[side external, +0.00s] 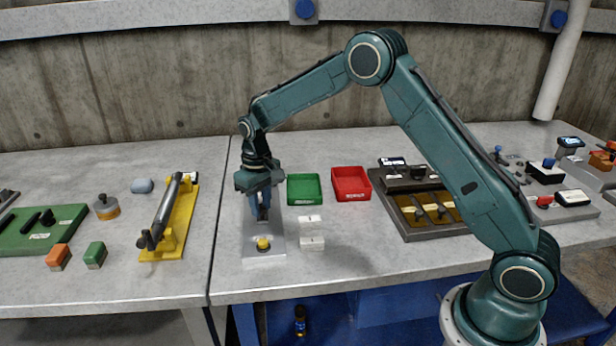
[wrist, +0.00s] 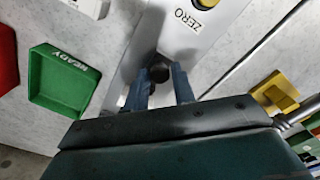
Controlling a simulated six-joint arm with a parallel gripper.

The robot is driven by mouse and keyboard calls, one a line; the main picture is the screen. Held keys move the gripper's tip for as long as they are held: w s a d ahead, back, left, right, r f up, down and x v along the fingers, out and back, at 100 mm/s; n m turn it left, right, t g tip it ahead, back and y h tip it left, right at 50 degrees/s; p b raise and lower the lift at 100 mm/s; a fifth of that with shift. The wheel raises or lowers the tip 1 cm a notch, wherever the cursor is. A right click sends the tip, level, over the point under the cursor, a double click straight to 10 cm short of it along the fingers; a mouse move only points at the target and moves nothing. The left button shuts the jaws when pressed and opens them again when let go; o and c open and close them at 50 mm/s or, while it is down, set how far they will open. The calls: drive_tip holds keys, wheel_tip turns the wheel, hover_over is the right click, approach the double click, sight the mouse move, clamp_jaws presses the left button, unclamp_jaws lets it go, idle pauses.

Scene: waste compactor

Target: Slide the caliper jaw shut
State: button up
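The caliper station is a light metal plate (side external: 264,247) on the bench, with a yellow button (side external: 264,243) at its near end. In the wrist view the button sits by the word ZERO on the plate (wrist: 180,40). A dark round knob (wrist: 160,69) stands on the plate. My gripper (side external: 263,213) points down over the plate, behind the button. In the wrist view its blue fingers (wrist: 162,82) are apart, with the knob between their tips; firm contact is not visible. The gripper hides the caliper jaw and its gap.
A green tray (side external: 304,189) and a red tray (side external: 351,184) lie behind and right. A yellow stand (side external: 178,220) with a dark bar is to the left.

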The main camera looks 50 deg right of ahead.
clamp_jaws()
drive_tip(key=shift+w+d, duration=1.15)
drive_tip(key=shift+d, duration=0.05)
drive_tip(key=shift+o, duration=2.4)
unclamp_jaws()
drive_tip(key=shift+a, duration=0.1)
drive_tip(key=shift+r, duration=0.45)
wheel_tip(320, 180, up, 13)
